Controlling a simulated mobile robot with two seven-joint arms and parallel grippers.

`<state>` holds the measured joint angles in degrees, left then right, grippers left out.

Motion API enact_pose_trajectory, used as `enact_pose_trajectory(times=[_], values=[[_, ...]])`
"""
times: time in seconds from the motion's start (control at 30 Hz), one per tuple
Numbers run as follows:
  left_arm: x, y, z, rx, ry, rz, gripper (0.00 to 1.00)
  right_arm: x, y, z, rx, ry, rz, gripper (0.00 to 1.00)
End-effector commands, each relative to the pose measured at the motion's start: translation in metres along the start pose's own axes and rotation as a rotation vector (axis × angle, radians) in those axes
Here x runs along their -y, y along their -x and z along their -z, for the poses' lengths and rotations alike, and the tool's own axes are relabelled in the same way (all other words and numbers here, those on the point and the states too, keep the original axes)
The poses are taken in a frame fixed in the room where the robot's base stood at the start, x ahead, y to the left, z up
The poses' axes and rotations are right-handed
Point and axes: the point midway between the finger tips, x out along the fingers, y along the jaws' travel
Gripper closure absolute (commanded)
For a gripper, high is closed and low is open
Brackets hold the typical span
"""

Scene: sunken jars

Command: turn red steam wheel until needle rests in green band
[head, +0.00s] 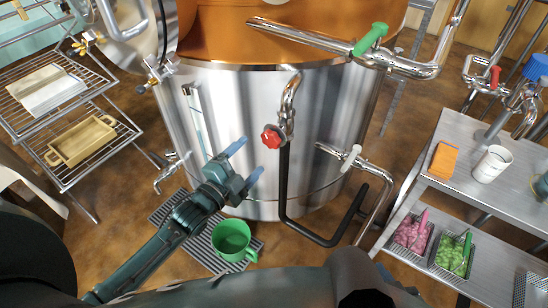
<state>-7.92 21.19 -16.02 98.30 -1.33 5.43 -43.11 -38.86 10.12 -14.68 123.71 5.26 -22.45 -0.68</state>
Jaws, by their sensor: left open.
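The red steam wheel (271,137) is a small red knob with a pale centre, on a steel pipe in front of the big steel kettle (325,110). My left gripper (246,163) reaches in from the lower left. Its two blue-tipped fingers are spread apart with nothing between them. The fingertips are just left of and slightly below the wheel in the picture; I see no grip on it. I cannot make out a gauge, needle or green band in this view. My right gripper is not in view.
A black pipe (284,190) runs down from the wheel and bends right. A white-handled valve (350,156) is to its right. A green mug (232,240) stands on the floor grate (205,248) below my gripper. A steel table (452,142) is at the right, a wire rack (90,85) at the left.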

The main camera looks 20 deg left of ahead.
Motion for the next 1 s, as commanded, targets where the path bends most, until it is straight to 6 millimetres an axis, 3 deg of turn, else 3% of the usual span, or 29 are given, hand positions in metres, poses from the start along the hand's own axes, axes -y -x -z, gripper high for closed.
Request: enact_pose_trajectory(times=[0.27,0.6,1.0], values=[[-0.001,-0.007,-0.001,-0.007,-0.015,0.005,0.25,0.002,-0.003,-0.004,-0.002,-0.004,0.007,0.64],[-0.003,-0.055,-0.001,-0.009,-0.014,0.007,0.25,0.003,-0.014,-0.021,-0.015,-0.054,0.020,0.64],[-0.001,-0.064,0.000,-0.006,-0.013,0.004,0.25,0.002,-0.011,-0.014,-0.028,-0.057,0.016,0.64]])
